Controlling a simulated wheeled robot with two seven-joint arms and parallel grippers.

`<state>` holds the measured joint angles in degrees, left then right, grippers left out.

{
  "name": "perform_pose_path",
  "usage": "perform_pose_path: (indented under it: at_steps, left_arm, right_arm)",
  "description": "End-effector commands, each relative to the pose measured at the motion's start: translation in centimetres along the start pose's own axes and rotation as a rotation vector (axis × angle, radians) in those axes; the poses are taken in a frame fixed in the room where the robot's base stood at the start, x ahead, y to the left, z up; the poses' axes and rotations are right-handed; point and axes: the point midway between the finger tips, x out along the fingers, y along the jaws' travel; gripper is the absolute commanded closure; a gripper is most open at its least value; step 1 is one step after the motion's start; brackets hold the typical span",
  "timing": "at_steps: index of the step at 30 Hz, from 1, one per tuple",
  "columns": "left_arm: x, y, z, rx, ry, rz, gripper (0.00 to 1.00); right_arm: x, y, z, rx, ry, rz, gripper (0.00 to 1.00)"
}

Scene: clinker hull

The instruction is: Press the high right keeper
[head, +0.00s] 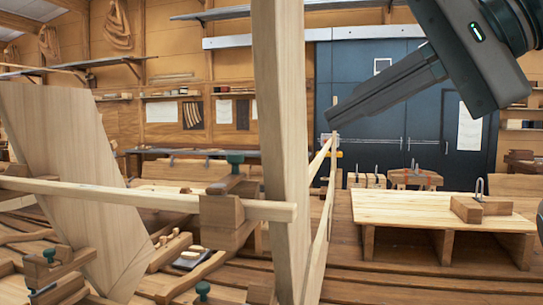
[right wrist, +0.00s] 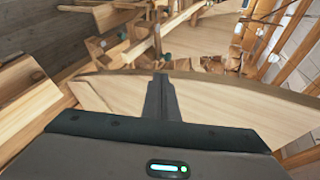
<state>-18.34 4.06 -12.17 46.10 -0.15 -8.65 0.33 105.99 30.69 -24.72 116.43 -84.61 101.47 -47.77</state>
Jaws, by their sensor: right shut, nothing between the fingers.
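My right gripper (head: 335,115) comes in from the upper right with its fingers shut and empty. Its tips are beside the upper part of a tall upright board (head: 282,120) and above thin wooden strips (head: 328,200). In the right wrist view the shut fingers (right wrist: 160,82) show over a broad pale wooden board (right wrist: 215,105). I cannot tell which piece is the high right keeper, or whether the fingertips touch anything. A wooden block (head: 228,218) with a green knob (head: 235,157) sits on a horizontal batten (head: 140,197). My left gripper is not in view.
A wide slanted plank (head: 75,170) stands at left. More green-knobbed clamps (head: 48,254) are low at left. A low wooden bench (head: 415,208) with a block and metal shackle (head: 480,203) stands at right. Dark blue doors (head: 400,130) are behind.

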Motion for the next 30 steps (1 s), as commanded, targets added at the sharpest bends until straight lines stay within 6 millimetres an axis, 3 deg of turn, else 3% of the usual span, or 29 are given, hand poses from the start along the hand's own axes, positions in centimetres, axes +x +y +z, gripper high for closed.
perform_pose_path:
  at_steps: [6, 20, 25, 30]
  left_arm:
    - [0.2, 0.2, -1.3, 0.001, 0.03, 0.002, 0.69]
    - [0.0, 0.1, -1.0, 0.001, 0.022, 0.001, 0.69]
    - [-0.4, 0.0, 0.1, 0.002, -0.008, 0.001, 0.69]
    - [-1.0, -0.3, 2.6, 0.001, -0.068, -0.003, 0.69]
  right_arm:
    - [0.0, 0.3, 0.1, 0.005, -0.006, -0.034, 1.0]
    - [0.5, 0.3, 0.0, 0.005, -0.006, -0.031, 1.0]
    - [1.9, 0.2, 0.0, 0.006, -0.006, -0.03, 1.0]
    - [4.0, 0.1, 0.1, 0.005, -0.007, -0.029, 1.0]
